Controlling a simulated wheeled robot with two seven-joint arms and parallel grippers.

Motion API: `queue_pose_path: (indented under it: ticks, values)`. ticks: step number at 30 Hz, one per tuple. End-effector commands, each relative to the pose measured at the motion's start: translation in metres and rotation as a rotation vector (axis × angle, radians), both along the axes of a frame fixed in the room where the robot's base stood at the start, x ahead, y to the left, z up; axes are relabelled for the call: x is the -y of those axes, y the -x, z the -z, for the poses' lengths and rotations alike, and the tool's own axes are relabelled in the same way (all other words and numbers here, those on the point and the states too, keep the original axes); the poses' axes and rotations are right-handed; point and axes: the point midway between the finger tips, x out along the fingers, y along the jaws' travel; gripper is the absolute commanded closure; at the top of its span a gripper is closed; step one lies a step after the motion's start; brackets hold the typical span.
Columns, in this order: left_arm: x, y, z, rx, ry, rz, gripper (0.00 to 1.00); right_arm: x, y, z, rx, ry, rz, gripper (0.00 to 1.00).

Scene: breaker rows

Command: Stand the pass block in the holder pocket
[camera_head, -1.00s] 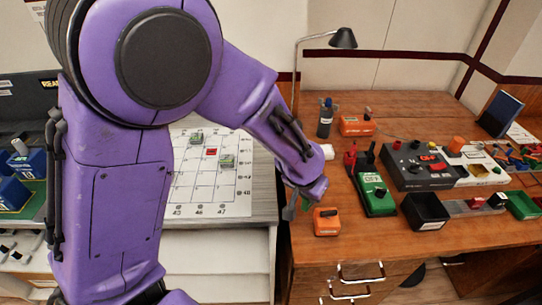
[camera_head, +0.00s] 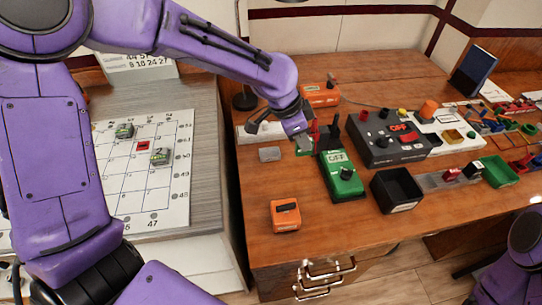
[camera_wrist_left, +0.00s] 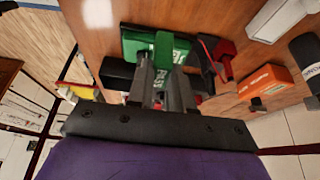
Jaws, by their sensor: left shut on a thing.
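My left gripper (camera_head: 303,143) is above the wooden desk, just left of the green OFF box (camera_head: 343,180). It is shut on the pass block (camera_wrist_left: 158,90), whose PASS lettering shows between the fingers in the left wrist view. In the head view only a little green shows beside the fingertips. I cannot tell for certain which part is the holder pocket. A black open-topped bin (camera_head: 396,189) stands right of the OFF box. My right gripper is not in view.
An orange box (camera_head: 285,215) stands near the front edge, and another orange box (camera_head: 321,95) stands behind the gripper. A black control panel (camera_head: 385,140) stands to the right.

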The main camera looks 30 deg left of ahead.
Motion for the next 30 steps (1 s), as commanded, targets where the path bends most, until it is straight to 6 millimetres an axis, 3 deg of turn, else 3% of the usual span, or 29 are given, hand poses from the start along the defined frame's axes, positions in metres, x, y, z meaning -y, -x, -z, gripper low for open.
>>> queue_pose_path:
  ticks: [9, 15, 21, 25, 30]
  values:
    - [-0.080, -0.042, 0.040, -0.016, 0.001, 0.006, 1.00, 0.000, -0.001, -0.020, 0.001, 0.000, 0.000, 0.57]
    - [-0.112, -0.054, 0.084, -0.016, -0.002, 0.008, 1.00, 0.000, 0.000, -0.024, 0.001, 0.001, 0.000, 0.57]
    - [-0.127, -0.059, 0.107, -0.017, -0.002, 0.011, 1.00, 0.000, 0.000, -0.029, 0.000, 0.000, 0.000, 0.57]
    - [-0.126, -0.059, 0.127, -0.015, -0.003, 0.012, 1.00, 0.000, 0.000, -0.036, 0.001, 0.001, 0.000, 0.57]
    - [-0.125, -0.060, 0.132, -0.013, -0.003, 0.011, 1.00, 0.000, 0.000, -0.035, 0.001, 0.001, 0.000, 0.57]
